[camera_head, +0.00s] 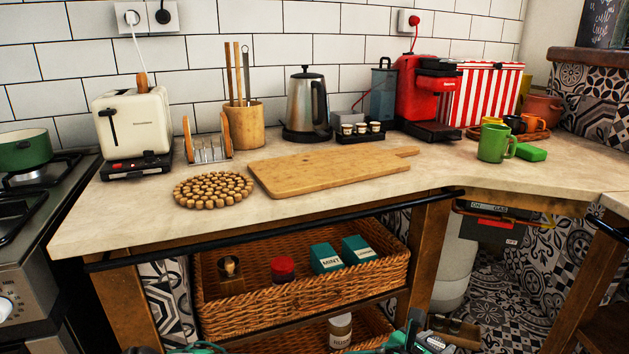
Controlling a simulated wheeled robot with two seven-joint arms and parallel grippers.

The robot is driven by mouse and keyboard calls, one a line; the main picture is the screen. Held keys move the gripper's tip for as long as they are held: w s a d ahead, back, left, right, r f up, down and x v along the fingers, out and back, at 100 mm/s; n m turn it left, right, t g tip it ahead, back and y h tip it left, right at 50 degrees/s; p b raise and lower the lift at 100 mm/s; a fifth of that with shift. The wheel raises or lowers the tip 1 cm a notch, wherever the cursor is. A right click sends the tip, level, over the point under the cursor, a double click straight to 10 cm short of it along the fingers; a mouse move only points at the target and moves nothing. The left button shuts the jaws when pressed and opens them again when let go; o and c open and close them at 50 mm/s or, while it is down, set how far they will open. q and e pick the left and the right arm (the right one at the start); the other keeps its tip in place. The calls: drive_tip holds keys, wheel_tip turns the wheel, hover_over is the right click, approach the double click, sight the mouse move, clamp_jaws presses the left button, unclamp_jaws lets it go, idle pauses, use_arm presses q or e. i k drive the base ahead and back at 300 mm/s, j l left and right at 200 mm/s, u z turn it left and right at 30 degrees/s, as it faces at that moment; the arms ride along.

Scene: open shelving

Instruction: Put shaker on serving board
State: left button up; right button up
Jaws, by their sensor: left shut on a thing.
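The wooden serving board (325,172) lies flat on the countertop, its handle toward the right, with nothing on it. My left gripper (438,323) shows only in part at the bottom edge, low in front of the counter and well below the board. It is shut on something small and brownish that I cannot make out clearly. I cannot identify the shaker with certainty. My right gripper cannot be made out.
A round wooden trivet (213,189) lies left of the board. A toaster (135,124), toast rack (208,146), utensil pot (244,124), kettle (307,105) and red coffee machine (424,95) stand behind. A rail (280,230) runs along the counter front, above the wicker basket (240,316).

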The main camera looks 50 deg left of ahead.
sight(363, 152)
drive_tip(key=k+u, duration=0.15)
drive_tip(key=u, duration=0.3)
drive_tip(key=k+u, duration=0.15)
drive_tip(key=u, duration=0.3)
drive_tip(key=i+l+u, duration=0.1)
drive_tip(key=l+u, duration=0.35)
drive_tip(key=l, duration=0.15)
drive_tip(key=l+u, duration=0.45)
drive_tip(key=l, duration=0.1)
